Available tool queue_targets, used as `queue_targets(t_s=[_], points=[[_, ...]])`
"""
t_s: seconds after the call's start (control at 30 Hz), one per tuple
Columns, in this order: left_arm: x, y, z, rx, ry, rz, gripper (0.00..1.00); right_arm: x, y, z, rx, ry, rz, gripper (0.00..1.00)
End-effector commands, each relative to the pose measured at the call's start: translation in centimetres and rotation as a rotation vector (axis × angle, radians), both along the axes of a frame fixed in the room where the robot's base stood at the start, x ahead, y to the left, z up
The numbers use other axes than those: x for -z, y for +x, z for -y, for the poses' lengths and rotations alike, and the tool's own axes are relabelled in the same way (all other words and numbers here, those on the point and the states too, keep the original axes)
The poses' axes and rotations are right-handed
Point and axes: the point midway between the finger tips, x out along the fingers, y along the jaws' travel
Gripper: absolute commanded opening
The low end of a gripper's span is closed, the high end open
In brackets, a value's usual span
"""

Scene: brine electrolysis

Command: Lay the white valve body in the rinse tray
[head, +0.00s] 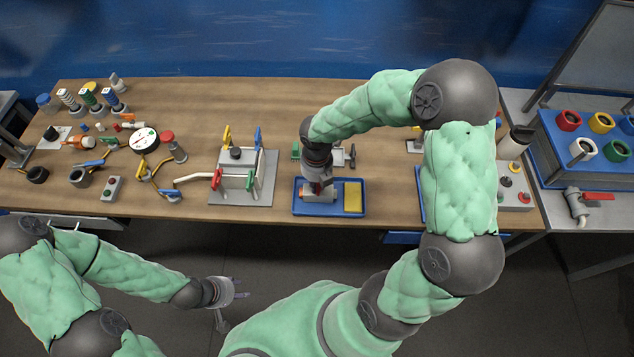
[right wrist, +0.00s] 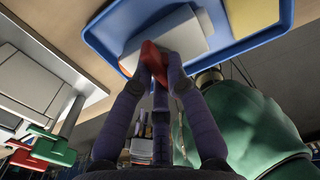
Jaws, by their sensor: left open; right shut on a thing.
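The white valve body (head: 318,196) is within the left half of the blue rinse tray (head: 335,213), lying lengthwise. I cannot tell whether it rests on the tray floor or is held just above it. My right gripper (head: 321,186) points down over the tray and is shut on the valve's red part. In the right wrist view the fingertips (right wrist: 157,62) close on that red part, with the pale valve body (right wrist: 178,42) behind it and the tray rim (right wrist: 240,42) around. My left gripper (head: 232,290) is open and empty, in front of the table and away from it.
A yellow sponge (head: 353,197) fills the tray's right side. A grey stand (head: 243,180) with red, yellow, green and blue handles is left of the tray. Several tools and fittings, with a round gauge (head: 145,140), crowd the table's left. A blue rack (head: 590,150) stands far right.

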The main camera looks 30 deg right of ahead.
Motion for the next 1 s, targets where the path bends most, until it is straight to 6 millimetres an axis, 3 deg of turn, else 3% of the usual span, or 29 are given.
queue_targets(t_s=[0.03,0.07,0.1,0.13,0.57,1.0], points=[[0.1,0.0,0.0,0.0,0.0,0.0,0.41,0.2,0.0,0.0,0.0,0.001,-0.001,0.0],[0.1,0.0,0.0,0.0,0.0,0.0,0.41,0.2,0.0,0.0,0.0,0.001,-0.001,0.24],[0.0,0.0,0.0,0.0,0.0,0.0,0.41,0.1,0.0,0.0,0.0,0.0,-0.001,0.35],[0.0,0.0,0.0,0.0,0.0,0.0,0.41,0.1,0.0,0.0,0.0,0.0,-0.001,0.39],[-0.2,0.0,0.0,0.0,0.0,0.0,0.41,-0.6,0.0,0.0,0.0,-0.001,0.002,0.39],[-2.5,0.0,0.0,0.0,0.0,0.0,0.41,-8.7,0.1,0.0,0.0,0.0,0.004,0.39]])
